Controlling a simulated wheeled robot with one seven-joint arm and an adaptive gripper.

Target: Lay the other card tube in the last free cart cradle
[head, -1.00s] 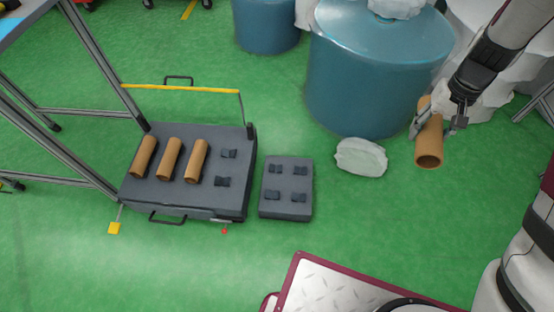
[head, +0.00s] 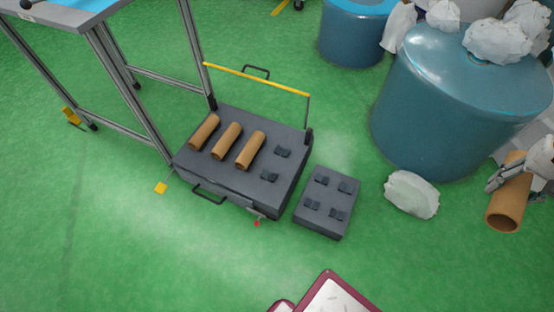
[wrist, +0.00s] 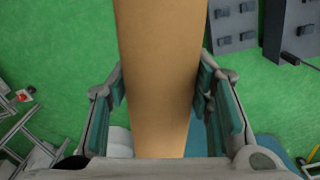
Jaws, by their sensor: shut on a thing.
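My gripper (head: 518,178) is shut on a brown card tube (head: 506,208) at the right edge of the head view. In the wrist view the tube (wrist: 160,70) runs between the two finger pads. The dark grey cart (head: 222,172) stands left of centre in the head view, with a yellow handle bar (head: 255,78). Three card tubes (head: 227,141) lie side by side on its left part. A pair of small dark cradle blocks (head: 282,152) on the cart's right part is empty. My gripper is far to the right of the cart.
A low grey block (head: 323,211) with several empty dark supports sits right of the cart. A large blue drum (head: 450,100) and a white crumpled lump (head: 411,194) lie between cart and gripper. A metal-framed table (head: 110,70) stands at the left.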

